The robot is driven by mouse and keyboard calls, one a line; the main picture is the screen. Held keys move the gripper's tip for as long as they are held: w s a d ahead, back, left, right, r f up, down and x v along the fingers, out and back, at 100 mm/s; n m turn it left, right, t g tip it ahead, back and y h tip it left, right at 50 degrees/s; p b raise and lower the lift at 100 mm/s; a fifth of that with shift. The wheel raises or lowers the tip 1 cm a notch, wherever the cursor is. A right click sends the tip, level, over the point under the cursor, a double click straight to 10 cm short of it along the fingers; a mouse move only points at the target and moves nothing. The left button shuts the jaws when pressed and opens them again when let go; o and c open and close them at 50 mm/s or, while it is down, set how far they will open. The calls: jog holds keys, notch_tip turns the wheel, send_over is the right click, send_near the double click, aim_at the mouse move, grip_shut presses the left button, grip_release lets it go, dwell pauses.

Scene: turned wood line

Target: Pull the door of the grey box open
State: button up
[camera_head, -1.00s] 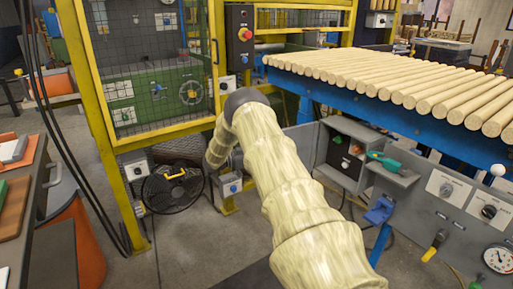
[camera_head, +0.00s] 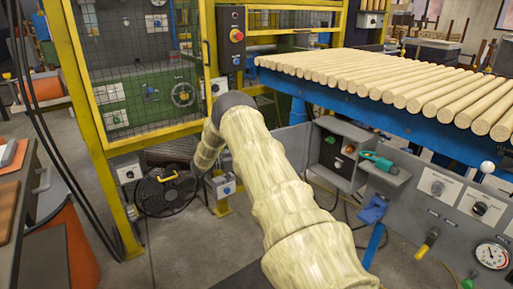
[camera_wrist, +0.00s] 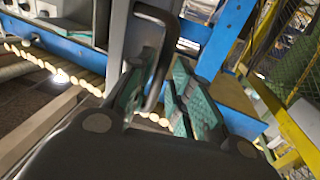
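In the wrist view a dark looped handle (camera_wrist: 165,55) stands off a narrow grey panel (camera_wrist: 131,40), which looks like the door of the grey box. My gripper (camera_wrist: 160,108) has its teal-padded fingers apart, one on each side of the handle's near end. I cannot tell whether either finger touches it. In the head view my arm hides the gripper and the handle. A grey open-fronted box (camera_head: 356,133) with dark controls inside shows right of my arm; I cannot tell whether it is the task's box.
A blue-framed roller table (camera_head: 345,103) carries wooden rods at right. Below it are a teal tool (camera_head: 380,162), a grey control panel (camera_head: 440,215) and a gauge (camera_head: 491,255). A yellow mesh guard (camera_head: 140,70) and a black fan (camera_head: 167,192) stand left.

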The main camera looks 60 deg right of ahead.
jog(key=v, duration=0.9)
jog(key=shift+w+a, duration=0.25)
jog(key=shift+f, duration=0.15)
